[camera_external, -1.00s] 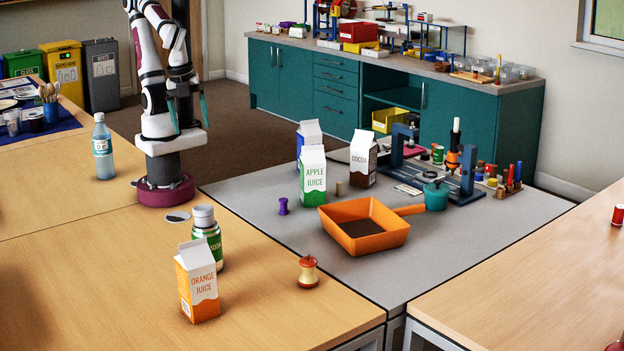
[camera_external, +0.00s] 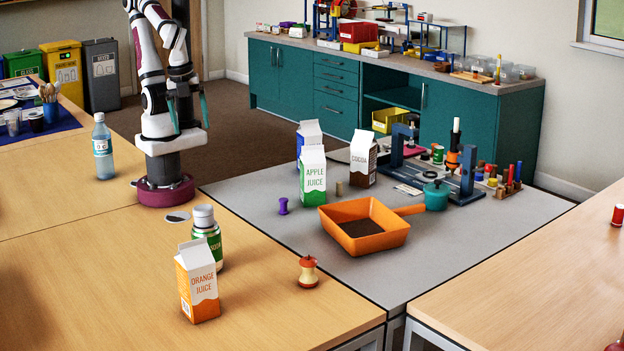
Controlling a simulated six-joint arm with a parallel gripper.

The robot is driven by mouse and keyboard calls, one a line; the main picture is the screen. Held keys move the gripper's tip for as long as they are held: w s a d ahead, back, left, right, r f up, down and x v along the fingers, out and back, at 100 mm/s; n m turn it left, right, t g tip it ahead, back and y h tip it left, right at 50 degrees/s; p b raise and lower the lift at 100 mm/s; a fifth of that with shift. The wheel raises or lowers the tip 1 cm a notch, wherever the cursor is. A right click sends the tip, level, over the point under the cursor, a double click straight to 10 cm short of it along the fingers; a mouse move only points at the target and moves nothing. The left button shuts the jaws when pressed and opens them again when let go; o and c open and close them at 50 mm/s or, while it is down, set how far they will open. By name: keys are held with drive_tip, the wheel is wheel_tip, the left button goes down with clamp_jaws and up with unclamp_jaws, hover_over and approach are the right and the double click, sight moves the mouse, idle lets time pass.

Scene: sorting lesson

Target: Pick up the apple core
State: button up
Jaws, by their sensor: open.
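The apple core (camera_external: 308,271) stands upright on the wooden table near its right edge, with red ends and a pale, narrow middle. Nothing touches it. My gripper (camera_external: 189,113) is at the upper left, beside my own arm and above the base, far from the apple core. Its two teal fingers are spread apart with nothing between them.
A water bottle (camera_external: 103,147) stands left of my base. The wood in front of the core is clear.

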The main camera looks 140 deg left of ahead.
idle(0.3)
drive_tip(key=shift+c, duration=1.1)
